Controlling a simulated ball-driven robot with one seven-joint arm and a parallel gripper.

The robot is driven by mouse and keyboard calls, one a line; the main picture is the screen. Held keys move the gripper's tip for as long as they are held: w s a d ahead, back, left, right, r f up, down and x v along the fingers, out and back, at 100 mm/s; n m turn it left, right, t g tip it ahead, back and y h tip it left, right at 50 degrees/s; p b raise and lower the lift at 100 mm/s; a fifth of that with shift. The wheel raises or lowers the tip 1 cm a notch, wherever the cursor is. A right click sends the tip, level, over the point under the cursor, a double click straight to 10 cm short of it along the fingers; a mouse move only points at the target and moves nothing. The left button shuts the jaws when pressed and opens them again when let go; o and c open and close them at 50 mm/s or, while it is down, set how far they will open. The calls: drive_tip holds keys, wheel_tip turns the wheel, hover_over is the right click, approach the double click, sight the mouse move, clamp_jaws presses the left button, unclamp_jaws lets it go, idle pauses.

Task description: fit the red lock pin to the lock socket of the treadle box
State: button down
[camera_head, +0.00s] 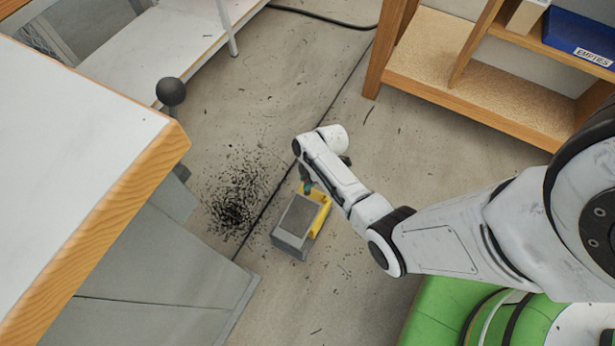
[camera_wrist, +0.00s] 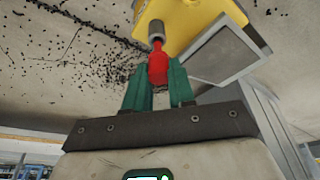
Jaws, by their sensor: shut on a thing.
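The treadle box stands on the floor in the head view, with a grey top plate (camera_head: 299,214) and a yellow body (camera_head: 322,217). In the wrist view its yellow body (camera_wrist: 204,22) is close above my fingers. The lock socket (camera_wrist: 156,32), a short grey tube, sticks out from it. My gripper (camera_wrist: 160,74) has green fingers shut on the red lock pin (camera_wrist: 158,66). The pin's narrow end points at the socket and appears to meet its mouth; I cannot tell whether it is inside. In the head view my arm hides the pin.
A white-topped bench with a wooden edge (camera_head: 150,172) and grey cabinet stands left of the box. Black specks (camera_head: 235,205) lie on the floor beside the box. A wooden shelf (camera_head: 480,95) with a blue EMPTIES bin (camera_head: 578,35) is at upper right.

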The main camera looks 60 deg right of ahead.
drive_tip(key=shift+f+b, duration=1.3)
drive_tip(key=shift+f, duration=0.3)
idle(0.3)
drive_tip(key=c, duration=0.9)
unclamp_jaws()
drive_tip(key=shift+s, duration=0.1)
drive_tip(key=shift+o, duration=0.2)
drive_tip(key=shift+s+a+f, duration=0.1)
drive_tip(key=shift+a, duration=0.1)
drive_tip(key=shift+r+p, duration=0.55)
drive_tip(key=shift+p, duration=0.05)
drive_tip(key=shift+w+a+p+v, duration=0.1)
drive_tip(key=shift+w+p+v, duration=0.1)
drive_tip(key=shift+p+v, duration=0.8)
drive_tip(key=shift+w+a+p+v, duration=0.1)
drive_tip(key=shift+w+p+v, duration=0.1)
drive_tip(key=shift+p+v, duration=0.75)
drive_tip(key=shift+w+r, duration=0.2)
drive_tip(key=shift+r, duration=0.05)
